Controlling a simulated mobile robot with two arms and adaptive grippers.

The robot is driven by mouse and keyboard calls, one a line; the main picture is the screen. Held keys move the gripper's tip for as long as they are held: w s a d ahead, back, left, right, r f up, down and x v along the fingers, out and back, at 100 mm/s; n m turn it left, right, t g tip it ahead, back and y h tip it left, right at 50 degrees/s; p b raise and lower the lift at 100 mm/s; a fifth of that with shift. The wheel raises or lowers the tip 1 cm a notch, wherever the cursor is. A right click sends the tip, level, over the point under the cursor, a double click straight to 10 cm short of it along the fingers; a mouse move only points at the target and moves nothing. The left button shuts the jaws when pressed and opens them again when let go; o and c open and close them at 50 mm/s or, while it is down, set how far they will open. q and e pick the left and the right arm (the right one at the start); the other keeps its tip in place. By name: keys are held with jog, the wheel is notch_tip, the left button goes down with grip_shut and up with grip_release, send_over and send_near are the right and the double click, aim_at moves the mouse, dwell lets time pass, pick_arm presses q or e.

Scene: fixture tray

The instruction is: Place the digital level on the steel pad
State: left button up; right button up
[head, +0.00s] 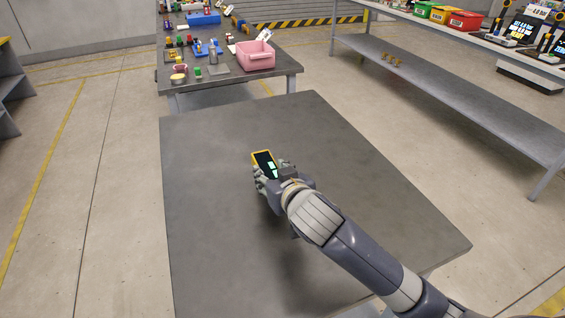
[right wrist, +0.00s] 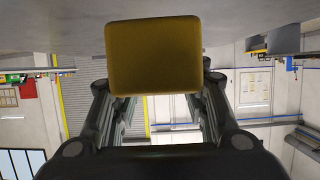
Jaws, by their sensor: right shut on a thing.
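The digital level (head: 263,157), yellow-edged with a dark face and pale green patches, is in my right gripper (head: 270,171). In the right wrist view its yellow end (right wrist: 153,56) sits between the two fingers, which are shut on it. The gripper and level are over the near grey table, apparently raised above it. A small flat grey square (head: 219,69) on the far table may be the steel pad; I cannot tell for sure. My left gripper is not in view.
The near table (head: 205,240) is otherwise bare. The far table (head: 280,72) holds a pink bin (head: 256,57), a pink mug (head: 180,69), a yellow round container (head: 178,79) and several small items. A long shelf bench (head: 460,107) stands at right. Open floor lies left.

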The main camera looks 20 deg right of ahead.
jog(key=w+d, duration=0.2)
jog(key=w, duration=0.1)
jog(key=w+d+p, duration=0.1)
jog(key=w+d, duration=0.2)
jog(key=w, duration=0.1)
jog(key=w+d+f, duration=0.1)
jog(key=w+d, duration=0.2)
jog(key=w, duration=0.1)
jog(key=shift+d, duration=0.25)
notch_tip(320, 180, down, 4)
jog(key=shift+r+p, duration=0.25)
jog(key=shift+p, duration=0.2)
jog(key=shift+f, duration=0.2)
jog(key=o, duration=1.2)
